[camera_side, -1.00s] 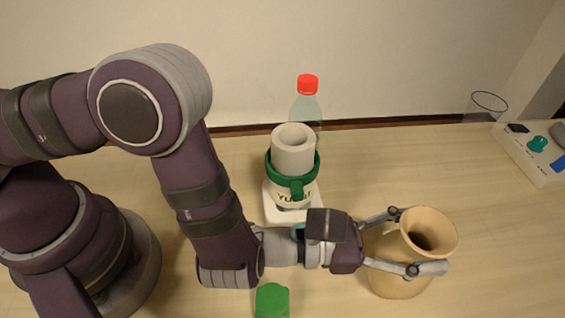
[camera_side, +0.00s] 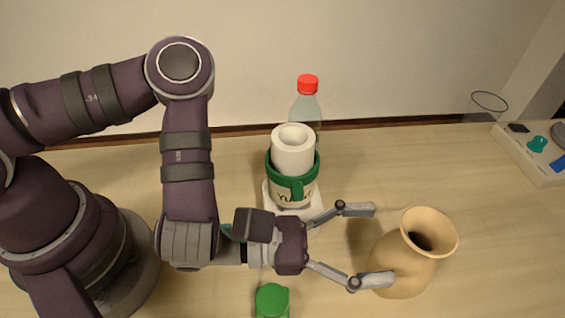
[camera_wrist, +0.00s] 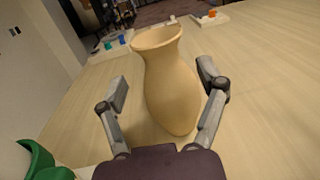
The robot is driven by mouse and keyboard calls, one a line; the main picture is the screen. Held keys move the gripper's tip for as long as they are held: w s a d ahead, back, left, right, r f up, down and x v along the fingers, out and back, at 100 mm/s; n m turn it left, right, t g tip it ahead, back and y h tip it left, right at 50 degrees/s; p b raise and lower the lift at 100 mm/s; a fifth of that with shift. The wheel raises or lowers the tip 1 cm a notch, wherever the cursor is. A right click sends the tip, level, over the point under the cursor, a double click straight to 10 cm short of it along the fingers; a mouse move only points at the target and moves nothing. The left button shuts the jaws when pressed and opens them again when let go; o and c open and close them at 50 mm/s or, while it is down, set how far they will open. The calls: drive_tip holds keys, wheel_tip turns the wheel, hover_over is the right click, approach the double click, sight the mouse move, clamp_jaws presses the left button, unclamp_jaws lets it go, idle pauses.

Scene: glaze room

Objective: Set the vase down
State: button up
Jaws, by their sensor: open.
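The vase (camera_side: 408,262) is tan with a flared mouth and stands upright on the wooden table at the lower right of the side view. In the wrist view the vase (camera_wrist: 172,92) stands ahead of my gripper, between the lines of the two fingers. My gripper (camera_side: 374,245) is open and empty, with its fingers spread wide. In the side view it is to the left of the vase, and the near fingertip overlaps the vase's lower left side. I cannot tell whether that fingertip touches it. The fingers also show in the wrist view (camera_wrist: 163,92).
A cup with a green band (camera_side: 281,184) holds a white cylinder (camera_side: 292,153) on a white base (camera_side: 274,204). Behind it is a red-capped bottle (camera_side: 305,106). A green-lidded item (camera_side: 272,299) is in front.

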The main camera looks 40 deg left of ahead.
drive_tip(key=shift+s+a+f, duration=0.2)
drive_tip(key=shift+s+a, duration=0.2)
drive_tip(key=shift+a, duration=0.05)
drive_tip(key=shift+s+a+r, duration=0.25)
drive_tip(key=shift+s+a, duration=0.05)
drive_tip(key=shift+a, duration=0.05)
